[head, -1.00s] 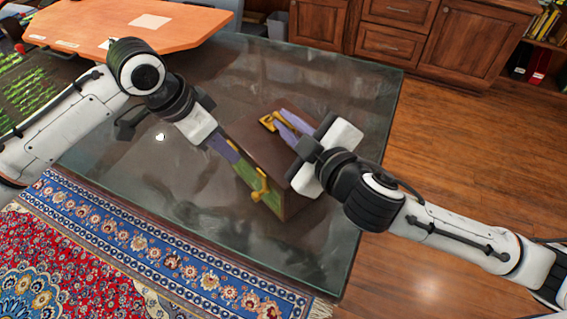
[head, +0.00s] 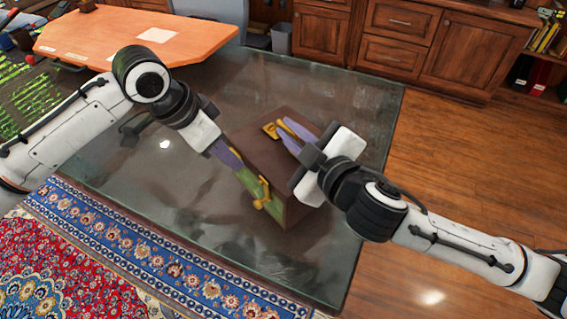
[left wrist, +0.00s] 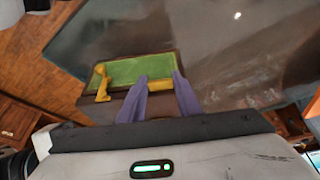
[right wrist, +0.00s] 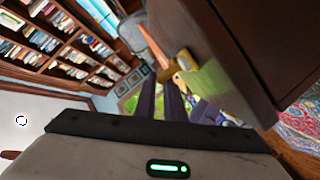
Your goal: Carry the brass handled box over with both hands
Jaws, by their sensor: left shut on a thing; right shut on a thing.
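The brown box (head: 284,150) has a green side panel and brass handles, and shows in the middle of the head view. My right gripper (head: 288,128) is shut on the other brass handle (head: 269,131) at the opposite side. The right wrist view shows the box wall (right wrist: 225,50) close beside the fingers. The box's underside is hidden.
A dark glossy surface (head: 330,85) spreads around and below the box. A patterned rug (head: 110,240) lies at the lower left. An orange-topped desk (head: 110,35) stands at the back left, wooden cabinets (head: 395,40) at the back. Bare wood floor (head: 460,150) is clear on the right.

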